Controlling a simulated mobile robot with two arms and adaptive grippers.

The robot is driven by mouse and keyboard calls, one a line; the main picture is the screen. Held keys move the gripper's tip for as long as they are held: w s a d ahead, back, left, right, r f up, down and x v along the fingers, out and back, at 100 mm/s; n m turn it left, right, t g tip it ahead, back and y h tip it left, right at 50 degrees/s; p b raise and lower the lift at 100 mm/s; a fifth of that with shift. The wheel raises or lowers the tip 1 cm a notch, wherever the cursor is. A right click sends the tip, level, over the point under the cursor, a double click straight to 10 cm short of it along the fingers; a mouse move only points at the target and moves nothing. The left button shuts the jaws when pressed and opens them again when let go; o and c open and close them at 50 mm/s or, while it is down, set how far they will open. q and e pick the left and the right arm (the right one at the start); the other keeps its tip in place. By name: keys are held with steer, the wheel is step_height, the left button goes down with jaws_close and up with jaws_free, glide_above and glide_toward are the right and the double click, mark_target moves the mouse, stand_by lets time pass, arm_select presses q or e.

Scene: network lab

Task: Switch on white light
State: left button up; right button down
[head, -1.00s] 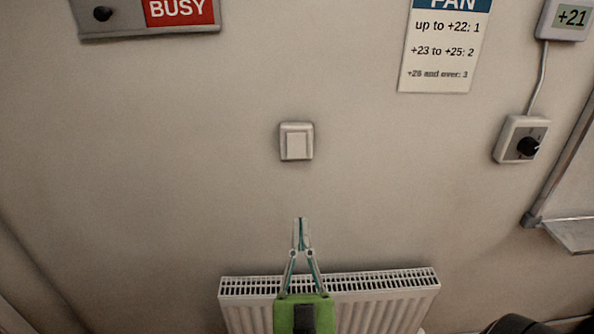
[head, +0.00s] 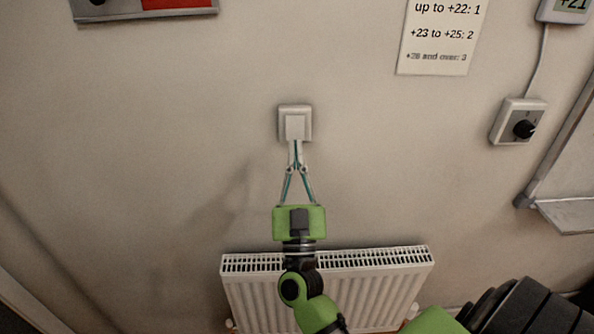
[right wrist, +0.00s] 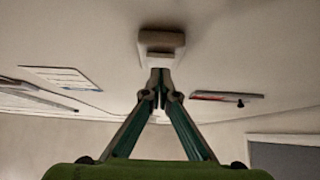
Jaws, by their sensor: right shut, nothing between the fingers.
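A white square wall switch (head: 295,122) with a single rocker is on the wall in the middle of the head view. It also shows in the right wrist view (right wrist: 161,42), straight ahead of the fingers. My right gripper (head: 297,146) is shut and empty, its fingertips together at the lower edge of the switch. In the right wrist view the fingertips (right wrist: 160,73) overlap the bottom of the switch; I cannot tell if they touch it. My left gripper is not in view.
A white radiator (head: 330,285) is below on the wall. To the right are a black rotary knob box (head: 518,122), a fan notice (head: 438,40) and a thermostat display (head: 568,8). A red sign panel (head: 150,8) is at upper left. The wall around the switch is clear.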

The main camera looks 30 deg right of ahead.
steer(key=shift+w+d+f, duration=0.1)
steer(key=shift+w+d, duration=0.25)
steer(key=shift+w, duration=0.15)
arm_select(q)
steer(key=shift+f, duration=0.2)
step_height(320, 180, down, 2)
steer(key=b, duration=0.2)
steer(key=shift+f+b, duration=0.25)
steer(key=shift+b, duration=0.05)
arm_select(e)
steer(key=shift+w+d+f+t, duration=0.15)
steer(key=shift+w+d+t, duration=0.05)
steer(key=shift+w+t, duration=0.2)
